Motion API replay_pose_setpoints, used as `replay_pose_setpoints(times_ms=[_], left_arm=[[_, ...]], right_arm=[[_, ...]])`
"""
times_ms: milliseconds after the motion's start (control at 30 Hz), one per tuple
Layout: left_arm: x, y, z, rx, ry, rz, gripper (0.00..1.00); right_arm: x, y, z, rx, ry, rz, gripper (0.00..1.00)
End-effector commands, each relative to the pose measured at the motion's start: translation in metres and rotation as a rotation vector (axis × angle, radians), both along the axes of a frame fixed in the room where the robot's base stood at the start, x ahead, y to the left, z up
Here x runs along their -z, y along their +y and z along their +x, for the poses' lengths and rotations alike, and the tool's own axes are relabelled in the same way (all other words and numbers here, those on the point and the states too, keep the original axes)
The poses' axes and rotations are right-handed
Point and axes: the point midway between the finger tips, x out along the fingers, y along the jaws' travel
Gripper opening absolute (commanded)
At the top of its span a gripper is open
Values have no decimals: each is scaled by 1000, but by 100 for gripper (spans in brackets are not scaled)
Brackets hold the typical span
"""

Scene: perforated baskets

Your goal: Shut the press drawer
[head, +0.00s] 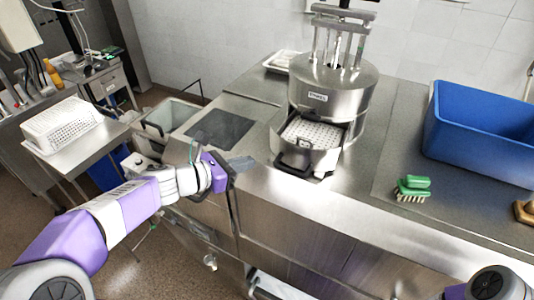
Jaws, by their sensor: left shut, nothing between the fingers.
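The steel press (329,90) stands on the metal counter, a little right of the middle in the head view. Its drawer (297,160) is pulled out at the lower front left, with a white perforated basket (314,131) in it and a dark handle on its front. My left gripper (240,163) is shut and empty at the counter's front edge, left of the drawer front and apart from it. My right gripper is out of view; only a part of my right arm shows at the lower right corner.
A blue bin (482,134) and a green brush (412,188) are on the counter to the right. A white perforated basket (62,125) sits on a side table at the left. The counter right of the drawer is clear up to the brush.

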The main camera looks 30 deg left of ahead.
Motion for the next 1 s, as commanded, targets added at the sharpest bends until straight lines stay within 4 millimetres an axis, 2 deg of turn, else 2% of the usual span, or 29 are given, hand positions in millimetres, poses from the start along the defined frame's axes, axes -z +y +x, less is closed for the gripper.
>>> replay_pose_setpoints(times_ms=[167,400,867,1000], left_arm=[[13,-17,32,3,4,-1,0],[10,-30,59,2,0,2,0],[10,-32,65,-1,0,2,0],[10,-22,73,-22,0,2,0]], right_arm=[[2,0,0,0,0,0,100],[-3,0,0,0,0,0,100],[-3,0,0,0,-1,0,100],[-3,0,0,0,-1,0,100]])
